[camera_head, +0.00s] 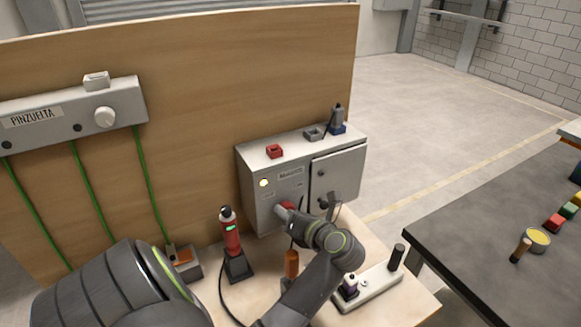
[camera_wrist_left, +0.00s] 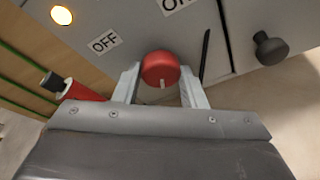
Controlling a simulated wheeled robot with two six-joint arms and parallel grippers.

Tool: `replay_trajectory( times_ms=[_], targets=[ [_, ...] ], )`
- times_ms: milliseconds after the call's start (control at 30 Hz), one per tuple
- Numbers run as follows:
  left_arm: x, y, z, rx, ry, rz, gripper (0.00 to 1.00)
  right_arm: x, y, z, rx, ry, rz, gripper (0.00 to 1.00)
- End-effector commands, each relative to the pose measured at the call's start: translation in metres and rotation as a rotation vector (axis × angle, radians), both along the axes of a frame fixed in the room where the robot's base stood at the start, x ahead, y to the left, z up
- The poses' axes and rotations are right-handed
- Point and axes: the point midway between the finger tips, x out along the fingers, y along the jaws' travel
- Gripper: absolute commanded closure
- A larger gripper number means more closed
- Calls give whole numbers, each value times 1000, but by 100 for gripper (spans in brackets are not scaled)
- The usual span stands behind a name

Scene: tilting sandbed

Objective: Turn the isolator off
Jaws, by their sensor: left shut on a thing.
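The isolator is a red round knob (camera_wrist_left: 160,68) on the front of a grey cabinet (camera_head: 257,202). In the wrist view an OFF label (camera_wrist_left: 104,41) lies up and left of the knob, and a partly cut-off ON label (camera_wrist_left: 178,4) lies above it. A short pale mark on the knob points toward the bottom of that view. My left gripper (camera_wrist_left: 160,82) has a finger on each side of the knob and is shut on it. In the head view my left gripper (camera_head: 287,209) is at the cabinet front, and the knob is mostly hidden. My right gripper is not in view.
A lit lamp (camera_head: 264,183) is on the cabinet front. A dark door knob (camera_wrist_left: 270,48) sticks out right of the red knob. A red tool (camera_head: 231,235) stands in a holder left of my forearm. A white strip (camera_head: 376,286) with items lies at right.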

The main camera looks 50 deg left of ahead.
Motion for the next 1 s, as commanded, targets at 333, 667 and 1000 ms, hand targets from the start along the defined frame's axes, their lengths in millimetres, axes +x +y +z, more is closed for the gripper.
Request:
replay_trajectory(
  times_ms=[333, 667, 1000],
  targets=[
    [0, 0, -1, -54, -194, -2, 85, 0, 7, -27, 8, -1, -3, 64],
    [0, 0, 1, -54, -195, -1, 56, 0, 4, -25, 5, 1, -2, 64],
    [-1, 0, 0, -54, -192, 0, 41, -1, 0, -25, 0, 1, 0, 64]
  ],
)
